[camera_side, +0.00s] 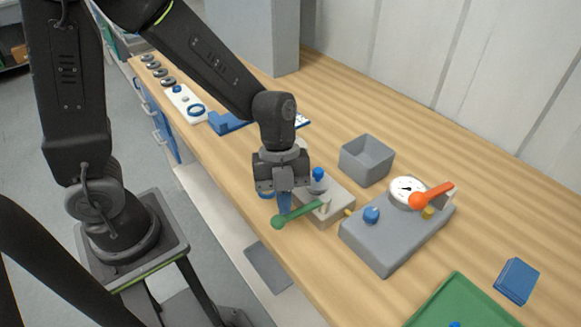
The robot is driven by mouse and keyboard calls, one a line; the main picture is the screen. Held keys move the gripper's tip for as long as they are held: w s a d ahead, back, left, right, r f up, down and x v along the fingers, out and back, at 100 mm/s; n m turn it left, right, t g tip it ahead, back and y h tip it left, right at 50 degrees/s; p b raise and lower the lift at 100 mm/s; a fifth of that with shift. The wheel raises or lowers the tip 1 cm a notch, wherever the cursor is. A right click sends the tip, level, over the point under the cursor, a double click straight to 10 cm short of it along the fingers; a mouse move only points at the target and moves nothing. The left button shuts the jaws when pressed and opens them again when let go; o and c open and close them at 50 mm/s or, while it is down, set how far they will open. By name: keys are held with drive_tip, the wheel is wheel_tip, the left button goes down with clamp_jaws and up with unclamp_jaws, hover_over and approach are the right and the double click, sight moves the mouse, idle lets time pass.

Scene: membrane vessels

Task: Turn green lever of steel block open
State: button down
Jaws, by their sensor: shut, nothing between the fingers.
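The steel block (341,205) sits on the wooden bench near its front edge. Its green lever (300,214) points left and toward the front edge, with a round green knob (277,222) at its end. A blue knob (318,174) stands on top of the block. My gripper (284,203) is shut and points down, its fingertips right beside or touching the lever between knob and pivot; I cannot tell whether they touch. The gripper hides the left part of the block.
Right of the block stands a grey unit (385,246) with a dial gauge (407,192), a blue knob (372,215) and an orange lever (432,195). A grey open box (366,160) is behind. A green tray (463,303) and a blue box (516,281) lie at the right.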

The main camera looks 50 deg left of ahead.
drive_tip(key=shift+s+a+f, duration=0.15)
drive_tip(key=shift+s+f, duration=0.1)
drive_tip(key=shift+s, duration=0.15)
drive_tip(key=w+a+r, duration=0.2)
drive_tip(key=a+r, duration=0.5)
drive_tip(key=r, duration=0.2)
drive_tip(key=w+a, duration=0.3)
drive_tip(key=w, duration=0.2)
drive_tip(key=x, duration=0.9)
drive_tip(key=shift+d+f, duration=0.1)
drive_tip(key=shift+f, duration=0.3)
drive_tip(key=d, duration=0.1)
drive_tip(key=s+d, duration=0.1)
drive_tip(key=d, duration=0.1)
drive_tip(key=shift+s, duration=0.2)
drive_tip(key=shift+s+d, duration=0.2)
drive_tip(key=shift+d, duration=0.1)
